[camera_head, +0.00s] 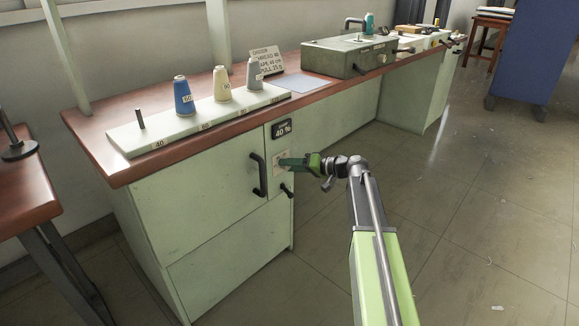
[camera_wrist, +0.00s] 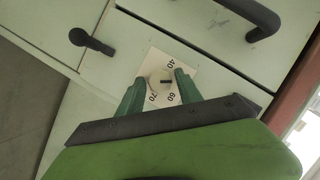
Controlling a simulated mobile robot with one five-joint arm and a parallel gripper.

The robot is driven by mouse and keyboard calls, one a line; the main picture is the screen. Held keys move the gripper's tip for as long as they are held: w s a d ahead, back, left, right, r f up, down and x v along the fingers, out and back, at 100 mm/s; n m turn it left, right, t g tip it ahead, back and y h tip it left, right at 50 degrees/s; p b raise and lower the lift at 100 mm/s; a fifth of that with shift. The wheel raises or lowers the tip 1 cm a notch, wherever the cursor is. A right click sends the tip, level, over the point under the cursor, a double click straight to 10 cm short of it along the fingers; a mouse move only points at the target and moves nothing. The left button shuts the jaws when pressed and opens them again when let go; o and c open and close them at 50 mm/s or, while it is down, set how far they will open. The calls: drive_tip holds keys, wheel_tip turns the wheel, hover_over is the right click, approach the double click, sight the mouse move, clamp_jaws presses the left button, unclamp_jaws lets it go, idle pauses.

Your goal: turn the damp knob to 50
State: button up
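The damp knob (camera_wrist: 160,84) is a small pale disc with a short dark mark, on a white dial plate whose numbers 40, 60 and 70 show in the wrist view. My gripper (camera_wrist: 160,82) has its two green fingers apart, one on each side of the knob. I cannot tell whether they touch it. The place for 50 is behind the right finger. In the head view my gripper (camera_head: 285,162) is at the dial plate (camera_head: 281,156) on the bench front and hides the knob. The black display (camera_head: 282,130) above reads 40 %.
A curved black handle (camera_head: 259,175) is left of the dial plate, and a small black lever (camera_head: 287,191) is below it. A rack (camera_head: 205,121) with blue, cream and grey cones stands on the bench. Open floor lies to the right.

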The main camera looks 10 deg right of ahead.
drive_tip(key=shift+o, duration=0.6)
drive_tip(key=p+v, duration=0.4)
drive_tip(key=v, duration=1.3)
drive_tip(key=shift+s+d, duration=0.1)
drive_tip(key=shift+d, duration=0.05)
